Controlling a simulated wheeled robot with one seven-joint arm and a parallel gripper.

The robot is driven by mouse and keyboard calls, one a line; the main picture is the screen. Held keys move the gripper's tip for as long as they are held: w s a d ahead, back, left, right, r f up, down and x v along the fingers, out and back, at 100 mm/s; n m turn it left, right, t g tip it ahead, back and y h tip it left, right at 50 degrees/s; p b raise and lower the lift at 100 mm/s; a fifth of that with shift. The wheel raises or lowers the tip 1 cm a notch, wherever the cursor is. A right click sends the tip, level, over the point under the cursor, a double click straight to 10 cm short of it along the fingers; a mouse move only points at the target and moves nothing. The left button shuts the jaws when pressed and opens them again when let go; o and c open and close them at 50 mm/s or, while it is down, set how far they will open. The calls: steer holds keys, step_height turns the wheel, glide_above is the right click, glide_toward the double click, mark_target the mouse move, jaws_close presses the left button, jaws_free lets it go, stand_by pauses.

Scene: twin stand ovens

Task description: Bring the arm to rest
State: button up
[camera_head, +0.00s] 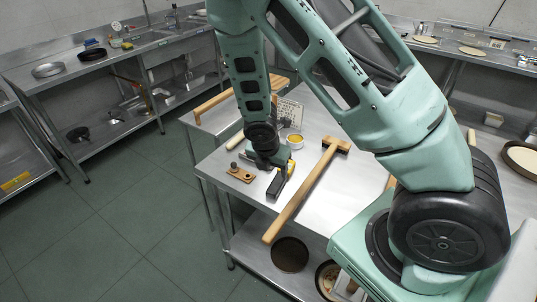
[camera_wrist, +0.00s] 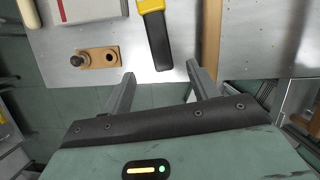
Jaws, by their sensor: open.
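My gripper (camera_wrist: 158,84) shows in the wrist view with its two grey fingers spread apart and nothing between them. In the head view my gripper (camera_head: 268,176) hangs over the near left corner of the steel table (camera_head: 222,168), its fingers mostly hidden by the wrist. A tool with a yellow body and black grip (camera_wrist: 158,40) lies just beyond the fingertips in the wrist view, apart from them as far as I can tell. My arm arches from the right across the head view.
A long wooden T-shaped tool (camera_head: 304,192) lies on the table right of my gripper. A small wooden block with holes (camera_head: 241,173) lies to the left. Steel benches (camera_head: 100,62) line the left wall; floor between is clear.

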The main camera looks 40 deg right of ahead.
steer(key=v, duration=0.8)
steer(key=s+a+r+m+y+b, duration=0.2)
steer(key=s+a+r+m, duration=0.1)
steer(key=s+a+m, duration=0.5)
steer(key=s+a+r+m+g+y+b, duration=0.1)
steer(key=s+a+r+m+b, duration=0.2)
steer(key=s+a+m, duration=0.5)
steer(key=s+a+r, duration=0.1)
steer(key=s+a, duration=0.3)
steer(key=s, duration=0.1)
steer(key=shift+r+g+y, duration=0.2)
steer(key=shift+g+y, duration=0.1)
steer(key=shift+y, duration=0.1)
